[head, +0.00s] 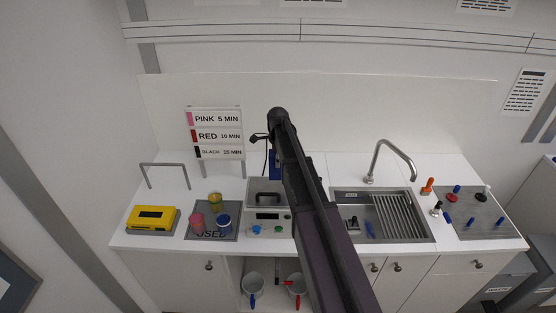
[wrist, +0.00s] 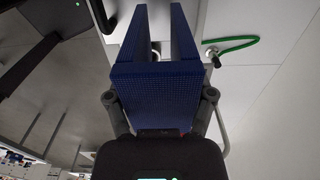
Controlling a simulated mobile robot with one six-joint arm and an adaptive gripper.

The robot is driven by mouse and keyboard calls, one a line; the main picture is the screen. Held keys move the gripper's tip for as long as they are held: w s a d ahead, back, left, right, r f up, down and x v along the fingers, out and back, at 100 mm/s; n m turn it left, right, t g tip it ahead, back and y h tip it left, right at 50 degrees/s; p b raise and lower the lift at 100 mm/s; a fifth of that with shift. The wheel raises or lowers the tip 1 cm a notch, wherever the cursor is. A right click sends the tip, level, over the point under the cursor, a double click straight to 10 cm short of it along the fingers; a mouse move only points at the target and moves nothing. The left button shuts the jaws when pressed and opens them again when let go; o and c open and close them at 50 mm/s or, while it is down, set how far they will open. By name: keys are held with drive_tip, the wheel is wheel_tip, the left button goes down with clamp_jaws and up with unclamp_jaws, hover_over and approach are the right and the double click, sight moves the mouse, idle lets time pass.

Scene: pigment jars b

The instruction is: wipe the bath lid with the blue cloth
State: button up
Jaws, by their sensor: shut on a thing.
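The bath lid (head: 256,186) appears as a grey panel with a dark handle, set in the counter left of the sink. My arm covers its right side. The blue cloth (head: 275,166) hangs above the back of the bath area, partly hidden by my arm. In the wrist view the blue cloth (wrist: 152,88) is folded, with two flaps pointing away from my gripper (wrist: 160,98). My gripper is shut on the cloth, which hides the fingertips. I see no clear contact between cloth and lid.
A yellow box (head: 152,217) and several jars on a dark mat (head: 212,234) stand left. A sign (head: 216,134) stands behind. The sink (head: 382,215) with its tall tap (head: 388,150) is right of my arm. A grey board with coloured pegs (head: 470,214) lies far right.

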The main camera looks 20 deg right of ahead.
drive_tip(key=shift+r+p, duration=1.4)
drive_tip(key=shift+r, duration=0.1)
drive_tip(key=shift+s+f, duration=0.1)
drive_tip(key=shift+f, duration=0.1)
